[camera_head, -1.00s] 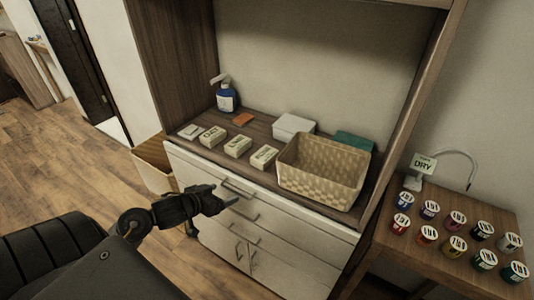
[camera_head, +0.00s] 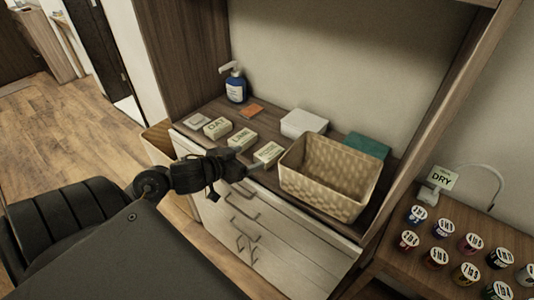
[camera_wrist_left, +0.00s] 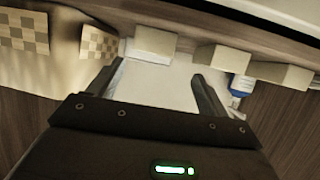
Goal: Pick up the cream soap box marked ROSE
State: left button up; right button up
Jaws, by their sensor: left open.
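Cream soap boxes stand in a row on the wooden counter: one lettered like OAT (camera_head: 217,128), a middle box (camera_head: 242,139), and a right box (camera_head: 268,153) beside the basket. The lettering on the middle and right boxes is too small to read, so I cannot tell which is ROSE. My left gripper (camera_head: 246,160) is open and empty at the counter's front edge, close to the middle and right boxes. In the left wrist view, the box nearest the basket (camera_wrist_left: 155,42) lies ahead of the open fingers (camera_wrist_left: 160,88). My right gripper is not in view.
A woven basket (camera_head: 290,180) stands right of the boxes. Behind are a white box (camera_head: 303,122), a teal box (camera_head: 367,146), an orange bar (camera_head: 251,111) and a blue pump bottle (camera_head: 236,88). Drawer handles jut below the counter. Several jars stand on a side table (camera_head: 406,272).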

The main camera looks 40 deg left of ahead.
aim_at(268, 152)
pick_arm(q)
jog(key=x, duration=0.6)
jog(key=d+x, duration=0.1)
jog(key=x, duration=0.2)
jog(key=shift+w+d+r, duration=0.1)
jog(key=shift+w, duration=0.25)
jog(key=c, duration=1.1)
